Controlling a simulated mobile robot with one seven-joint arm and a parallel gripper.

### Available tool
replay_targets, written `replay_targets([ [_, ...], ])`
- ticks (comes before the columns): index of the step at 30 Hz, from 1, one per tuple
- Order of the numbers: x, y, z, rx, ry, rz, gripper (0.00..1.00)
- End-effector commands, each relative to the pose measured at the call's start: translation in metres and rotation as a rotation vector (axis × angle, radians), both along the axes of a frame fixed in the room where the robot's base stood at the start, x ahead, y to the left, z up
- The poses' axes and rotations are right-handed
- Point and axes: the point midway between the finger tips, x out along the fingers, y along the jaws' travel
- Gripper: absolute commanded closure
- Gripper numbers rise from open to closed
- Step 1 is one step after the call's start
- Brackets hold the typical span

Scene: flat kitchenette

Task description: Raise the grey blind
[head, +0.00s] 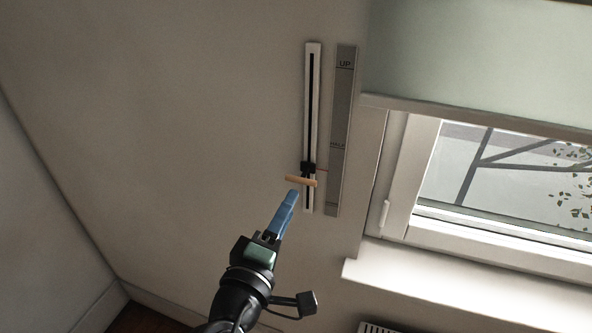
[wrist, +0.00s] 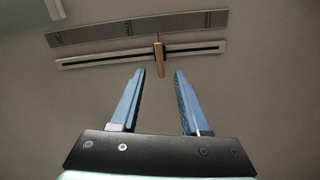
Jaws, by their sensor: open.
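The grey-green blind (head: 480,55) hangs over the upper part of the window; the lower part of the glass is uncovered. Left of it, a white vertical track (head: 312,90) with a dark slot is fixed to the wall. A wooden handle (head: 301,181) on a black slider sits in the lower part of the track. My gripper (head: 292,194) is just below the handle in the head view. In the wrist view its blue fingers (wrist: 158,75) are apart and empty, with the handle (wrist: 159,59) beyond the tips, roughly between them. I cannot tell any contact.
A grey scale strip (head: 342,120) marked "UP" at its top, with another mark lower down, runs beside the track. The window (head: 505,175) has a handle on its frame and a white sill (head: 450,275) below. The wall left of the track is bare.

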Motion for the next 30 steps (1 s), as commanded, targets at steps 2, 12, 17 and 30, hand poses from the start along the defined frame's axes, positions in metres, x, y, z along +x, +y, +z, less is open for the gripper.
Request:
replay_targets([
  [2,0.016,-0.005,0.004,-0.001,-0.001,0.000,0.54],
  [12,0.072,-0.023,0.003,0.001,0.000,0.001,0.54],
  [17,0.087,-0.028,0.002,0.001,-0.003,0.001,0.54],
  [30,0.094,-0.030,0.001,0.001,-0.002,0.002,0.54],
])
